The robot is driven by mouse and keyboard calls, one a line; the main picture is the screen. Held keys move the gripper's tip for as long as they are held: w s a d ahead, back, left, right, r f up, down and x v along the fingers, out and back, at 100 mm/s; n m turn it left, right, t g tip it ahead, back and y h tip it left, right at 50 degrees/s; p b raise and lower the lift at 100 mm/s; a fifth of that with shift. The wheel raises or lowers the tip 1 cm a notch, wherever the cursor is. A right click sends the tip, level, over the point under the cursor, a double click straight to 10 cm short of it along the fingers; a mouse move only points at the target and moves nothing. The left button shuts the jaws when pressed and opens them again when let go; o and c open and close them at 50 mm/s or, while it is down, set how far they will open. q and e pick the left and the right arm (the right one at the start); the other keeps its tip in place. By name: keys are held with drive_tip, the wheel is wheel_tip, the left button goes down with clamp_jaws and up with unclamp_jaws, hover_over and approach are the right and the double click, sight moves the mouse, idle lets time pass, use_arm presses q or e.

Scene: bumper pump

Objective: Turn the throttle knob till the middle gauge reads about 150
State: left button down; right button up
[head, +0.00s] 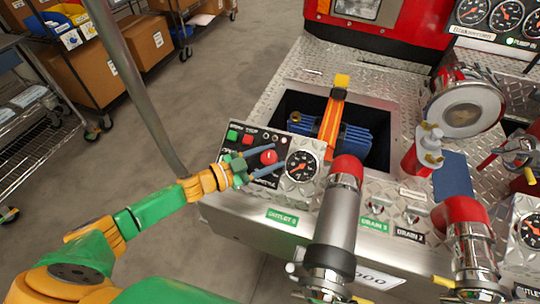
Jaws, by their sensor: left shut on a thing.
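The red throttle knob (268,157) is on the small control panel of the bumper, left of a round gauge (302,166). My left gripper (278,159) reaches in from the left, with one finger above and one below the knob, shut on it. The wrist and fingers cover part of the panel's lettering. At the top right is a row of round gauges; the middle gauge (506,16) has an orange needle, but its reading is too small to tell. My right gripper is not in view.
A green button (232,135) and a red button (247,138) sit just above the left fingers. A metal pipe with a red cap (346,168) stands right of the panel. An orange strap (332,118) crosses the open recess behind.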

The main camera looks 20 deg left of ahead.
sight(265, 159)
use_arm(q)
drive_tip(key=shift+r+m+g+h, duration=0.1)
drive_tip(key=shift+m+g+h, duration=0.4)
drive_tip(key=shift+m+g, duration=0.5)
drive_tip(key=shift+m, duration=0.3)
drive_tip(key=shift+c, duration=1.4)
unclamp_jaws()
drive_tip(key=b+v, duration=0.1)
drive_tip(key=v, duration=0.5)
drive_tip(key=shift+s+a, duration=0.2)
drive_tip(key=shift+a, duration=0.1)
drive_tip(key=shift+s+a+r, duration=0.1)
drive_tip(key=shift+s+a, duration=0.05)
